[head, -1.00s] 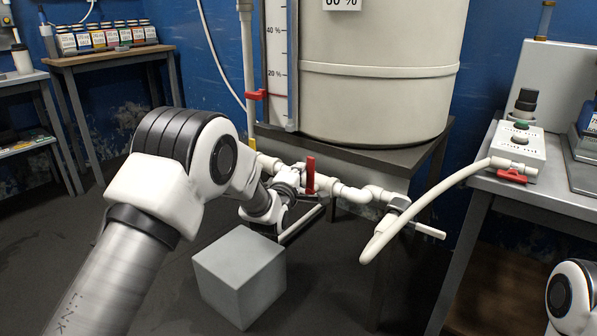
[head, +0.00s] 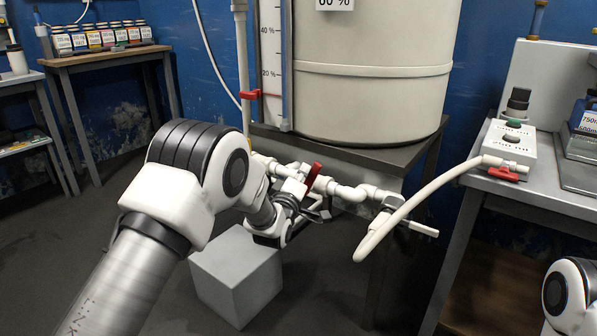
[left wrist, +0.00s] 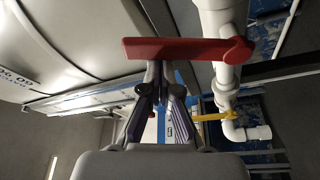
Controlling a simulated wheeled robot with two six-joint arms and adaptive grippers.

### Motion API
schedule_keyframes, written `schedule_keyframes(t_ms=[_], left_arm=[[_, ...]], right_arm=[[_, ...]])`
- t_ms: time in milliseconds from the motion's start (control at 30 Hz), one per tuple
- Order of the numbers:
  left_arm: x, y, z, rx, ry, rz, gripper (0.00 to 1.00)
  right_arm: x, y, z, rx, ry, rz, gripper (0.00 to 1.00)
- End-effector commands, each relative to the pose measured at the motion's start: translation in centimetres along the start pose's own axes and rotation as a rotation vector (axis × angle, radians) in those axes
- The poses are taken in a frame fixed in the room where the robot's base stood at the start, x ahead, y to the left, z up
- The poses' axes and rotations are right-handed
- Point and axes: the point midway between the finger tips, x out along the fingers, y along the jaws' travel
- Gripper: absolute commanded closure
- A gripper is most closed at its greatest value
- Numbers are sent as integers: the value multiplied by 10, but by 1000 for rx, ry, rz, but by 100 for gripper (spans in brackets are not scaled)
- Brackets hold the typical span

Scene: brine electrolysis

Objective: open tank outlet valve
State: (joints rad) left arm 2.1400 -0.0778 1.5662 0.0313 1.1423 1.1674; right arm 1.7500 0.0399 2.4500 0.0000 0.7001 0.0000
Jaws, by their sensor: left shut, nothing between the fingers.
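The tank outlet valve has a red lever handle (head: 313,177) on the white pipe below the big tank. It leans up and to the right. In the left wrist view the red handle (left wrist: 180,48) lies across the picture, just beyond my fingertips, joined to a white pipe (left wrist: 226,60) at its right end. My left gripper (head: 318,207) is beside the valve and pipe, partly hidden by its own wrist. Its fingers (left wrist: 160,75) are shut with nothing between them. Whether they touch the handle is unclear. My right gripper is out of view.
The cream tank (head: 375,100) stands on a dark stand (head: 350,153). A grey block (head: 237,275) is below my left wrist. A white hose (head: 410,205) curves to the right bench (head: 487,182), near another red valve handle (head: 503,174). A red gauge valve (head: 250,94) is left of the tank.

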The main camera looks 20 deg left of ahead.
Motion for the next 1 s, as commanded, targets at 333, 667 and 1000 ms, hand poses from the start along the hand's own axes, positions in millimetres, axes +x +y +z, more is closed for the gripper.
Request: schedule_keyframes(t_ms=[333,667,1000], left_arm=[[-8,1,24,308,-3,107,100],[-16,-4,45,604,-2,212,100],[-22,-14,62,884,-2,309,100]], right_arm=[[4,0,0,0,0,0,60],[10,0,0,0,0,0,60],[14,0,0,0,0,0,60]])
